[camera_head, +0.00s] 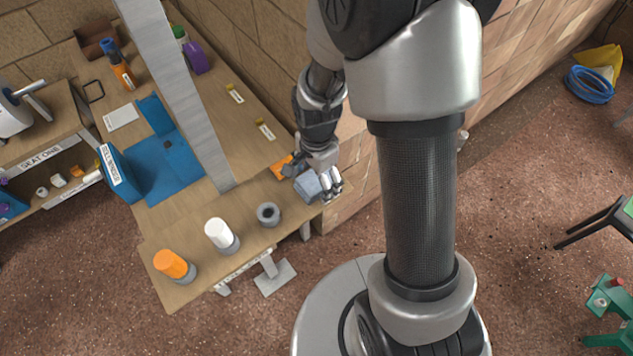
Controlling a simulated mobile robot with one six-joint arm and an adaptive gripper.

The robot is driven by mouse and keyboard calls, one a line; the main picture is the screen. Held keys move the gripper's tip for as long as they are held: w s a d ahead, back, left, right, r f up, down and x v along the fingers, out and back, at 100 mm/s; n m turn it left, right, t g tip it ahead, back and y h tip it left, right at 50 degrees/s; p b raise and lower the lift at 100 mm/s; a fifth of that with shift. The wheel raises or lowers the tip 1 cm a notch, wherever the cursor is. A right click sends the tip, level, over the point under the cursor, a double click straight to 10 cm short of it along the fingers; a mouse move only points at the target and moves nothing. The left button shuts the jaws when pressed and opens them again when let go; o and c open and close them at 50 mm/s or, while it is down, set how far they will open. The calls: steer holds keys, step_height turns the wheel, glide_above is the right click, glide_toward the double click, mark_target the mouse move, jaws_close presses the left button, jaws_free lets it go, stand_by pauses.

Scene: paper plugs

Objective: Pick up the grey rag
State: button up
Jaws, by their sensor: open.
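A small grey-blue folded piece, which looks like the grey rag (307,186), lies near the right edge of the wooden table (205,258). My gripper (312,183) is at the rag, with its fingers around or just beside it. The jaws are open. Whether the fingers touch the rag is too small to tell. Part of the rag is hidden by my gripper.
An orange item (282,167) lies close beside my gripper. A grey ring (268,214), a white-topped cylinder (220,234) and an orange-topped cylinder (173,265) stand along the table's front. A grey upright post (178,90) and a blue fixture (160,165) stand to the left.

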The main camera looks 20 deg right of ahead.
mark_target(316, 179)
steer(key=shift+c, duration=0.6)
steer(key=c, duration=1)
steer(key=shift+r, duration=0.15)
step_height(316, 179, up, 20)
steer(key=p, duration=0.5)
